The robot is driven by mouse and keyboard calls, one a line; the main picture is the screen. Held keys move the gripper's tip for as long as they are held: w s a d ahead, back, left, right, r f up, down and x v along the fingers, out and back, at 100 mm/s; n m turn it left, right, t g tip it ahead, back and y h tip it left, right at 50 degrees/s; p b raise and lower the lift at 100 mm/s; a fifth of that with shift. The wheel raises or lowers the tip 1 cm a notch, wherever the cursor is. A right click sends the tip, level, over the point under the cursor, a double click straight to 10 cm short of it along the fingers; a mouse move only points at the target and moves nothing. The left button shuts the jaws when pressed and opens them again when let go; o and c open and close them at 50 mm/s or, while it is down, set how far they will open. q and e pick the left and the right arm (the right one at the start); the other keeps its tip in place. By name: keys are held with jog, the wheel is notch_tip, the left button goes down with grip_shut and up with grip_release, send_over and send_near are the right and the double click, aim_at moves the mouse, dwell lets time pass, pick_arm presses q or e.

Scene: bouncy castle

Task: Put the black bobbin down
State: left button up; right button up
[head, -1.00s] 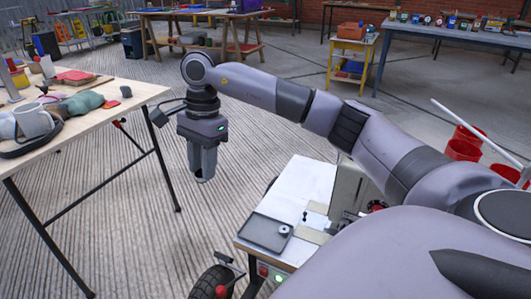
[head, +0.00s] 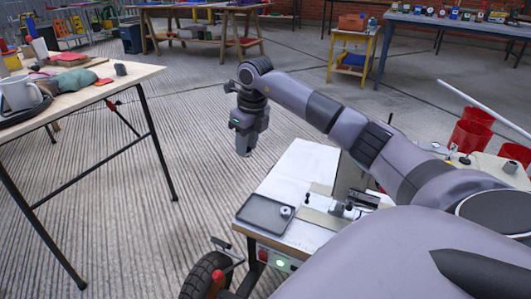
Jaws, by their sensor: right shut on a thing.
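My right gripper (head: 243,146) hangs over the ribbed floor, between the wooden table on the left and the white-topped machine bench. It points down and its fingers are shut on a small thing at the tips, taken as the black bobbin. The bobbin is too small and too hidden by the fingers to make out. My left gripper is out of view.
A sewing-machine-like mechanism (head: 350,206) stands right of the tray. Red bins (head: 472,130) stand at right. The floor between table and bench is clear.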

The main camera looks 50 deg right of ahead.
jog(key=shift+d+f, duration=0.15)
jog(key=shift+f, duration=0.25)
notch_tip(320, 180, down, 19)
jog(key=b, duration=0.7)
jog(key=shift+r, duration=0.2)
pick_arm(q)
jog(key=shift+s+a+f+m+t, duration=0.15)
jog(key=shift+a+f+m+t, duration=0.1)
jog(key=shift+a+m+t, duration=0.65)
pick_arm(e)
jog(key=shift+f, duration=0.4)
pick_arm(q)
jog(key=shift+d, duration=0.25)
